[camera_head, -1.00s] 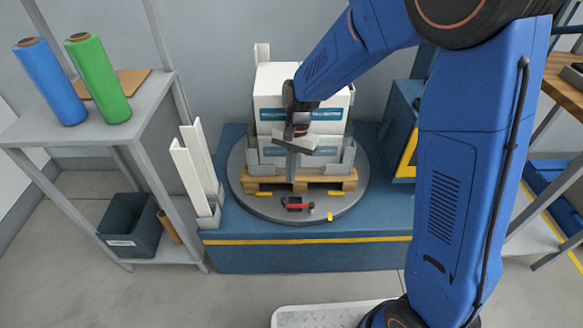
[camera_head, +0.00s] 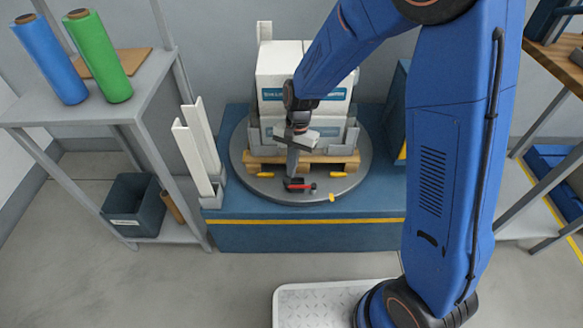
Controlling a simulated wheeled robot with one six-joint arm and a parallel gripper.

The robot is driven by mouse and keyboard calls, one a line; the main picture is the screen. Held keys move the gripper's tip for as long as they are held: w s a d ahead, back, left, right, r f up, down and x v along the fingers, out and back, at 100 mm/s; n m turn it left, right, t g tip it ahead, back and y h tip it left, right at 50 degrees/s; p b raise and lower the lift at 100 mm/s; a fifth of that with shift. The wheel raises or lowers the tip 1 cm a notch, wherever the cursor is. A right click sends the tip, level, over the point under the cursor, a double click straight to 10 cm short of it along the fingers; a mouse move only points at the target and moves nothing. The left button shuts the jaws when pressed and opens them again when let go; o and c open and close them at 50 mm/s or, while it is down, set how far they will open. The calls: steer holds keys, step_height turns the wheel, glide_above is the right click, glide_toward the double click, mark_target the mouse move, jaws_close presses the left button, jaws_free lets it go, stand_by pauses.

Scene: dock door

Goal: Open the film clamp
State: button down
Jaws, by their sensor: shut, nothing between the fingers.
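The film clamp (camera_head: 302,187) is a small dark and red device on the front of the round grey turntable (camera_head: 262,186). A red part of it shows along its upper side; whether its jaw is open or shut is too small to tell. My gripper (camera_head: 292,172) points down from the wrist, with its fingers shut and empty. The fingertips are just above and behind the left part of the clamp in the picture; I cannot tell whether they touch it. The grey wrist and fingers hide part of the boxes and pallet behind.
White boxes (camera_head: 283,63) stand on a wooden pallet (camera_head: 265,160) on the turntable. White corner posts (camera_head: 188,158) stand left of it. A shelf (camera_head: 125,105) with blue (camera_head: 50,60) and green film rolls (camera_head: 100,57) is at left. Floor in front is partly clear.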

steer(key=shift+s, duration=0.1)
steer(key=n, duration=0.1)
steer(key=s+n, duration=0.1)
steer(key=shift+s+a+n+h, duration=0.3)
steer(key=shift+a, duration=0.05)
steer(key=shift+s+n+h, duration=0.3)
steer(key=shift+s+n, duration=0.35)
steer(key=shift+n, duration=0.25)
steer(key=s+d+n+h, duration=0.2)
steer(key=s+d+n, duration=0.2)
steer(key=s+n, duration=0.3)
steer(key=n, duration=0.4)
steer(key=shift+d+t, duration=0.15)
steer(key=shift+t, duration=0.15)
steer(key=shift+s+d, duration=0.15)
